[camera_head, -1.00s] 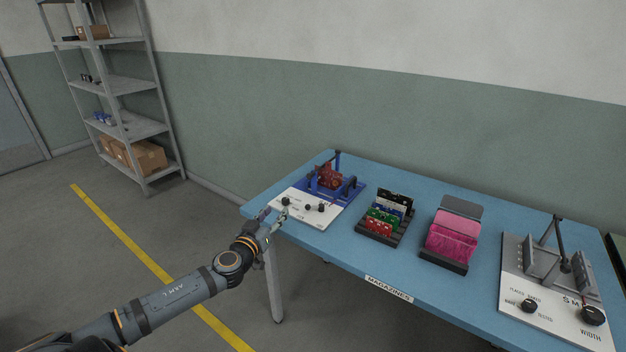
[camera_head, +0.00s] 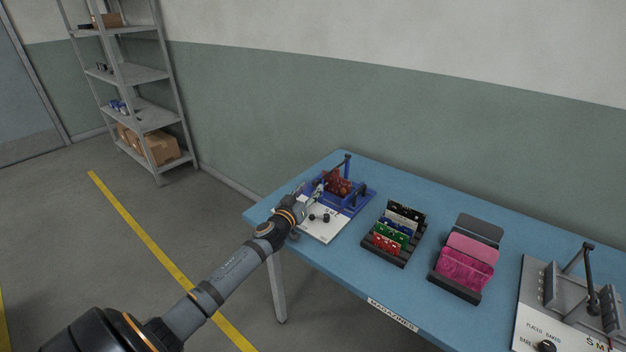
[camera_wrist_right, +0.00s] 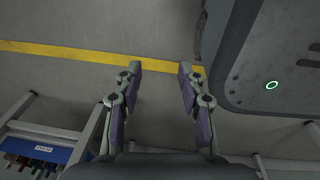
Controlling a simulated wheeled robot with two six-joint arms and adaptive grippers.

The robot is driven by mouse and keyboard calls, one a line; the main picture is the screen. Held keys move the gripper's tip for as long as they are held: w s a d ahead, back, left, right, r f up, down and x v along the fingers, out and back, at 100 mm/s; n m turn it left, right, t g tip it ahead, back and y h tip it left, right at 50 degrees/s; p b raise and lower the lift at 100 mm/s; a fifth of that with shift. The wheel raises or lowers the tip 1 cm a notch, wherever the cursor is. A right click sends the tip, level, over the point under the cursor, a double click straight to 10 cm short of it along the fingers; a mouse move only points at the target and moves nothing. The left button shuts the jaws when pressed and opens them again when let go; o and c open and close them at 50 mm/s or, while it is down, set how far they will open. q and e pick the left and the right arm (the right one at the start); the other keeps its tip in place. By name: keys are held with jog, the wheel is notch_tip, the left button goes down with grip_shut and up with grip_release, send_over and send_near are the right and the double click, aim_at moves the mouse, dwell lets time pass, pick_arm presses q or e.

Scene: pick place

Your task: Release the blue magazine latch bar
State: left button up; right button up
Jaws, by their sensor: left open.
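The blue magazine fixture (camera_head: 357,204) sits at the far left of the table, with dark red parts (camera_head: 338,184) in it and a white control panel (camera_head: 324,229) with dark knobs in front. A dark bar (camera_head: 347,166) stands upright at its back; I cannot tell if it is the latch bar. My left gripper (camera_head: 314,194) is open at the fixture's left side, above the panel, and hides part of it. Contact cannot be told. My right gripper (camera_wrist_right: 160,68) is open and empty over the floor, away from the table.
Right of the fixture stand a black rack (camera_head: 380,249) of coloured cards, a pink-filled bin (camera_head: 466,268) and a grey machine (camera_head: 560,290) with knobs. The blue table (camera_head: 350,270) is clear between them. A metal shelf (camera_head: 140,75) stands at the back left.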

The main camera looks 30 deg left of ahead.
pick_arm(q)
jog(key=shift+w+a+r, duration=0.1)
jog(key=shift+w+r, duration=0.1)
jog(key=shift+w, duration=0.45)
jog(key=shift+w+f+p, duration=0.1)
jog(key=shift+w+p, duration=0.2)
jog(key=shift+w, duration=0.1)
jog(key=shift+w+f, duration=0.1)
jog(key=shift+w, duration=0.2)
grip_shut()
pick_arm(e)
jog(key=shift+s+a+r, duration=0.15)
jog(key=shift+s+r, duration=0.45)
jog(key=shift+r, duration=0.15)
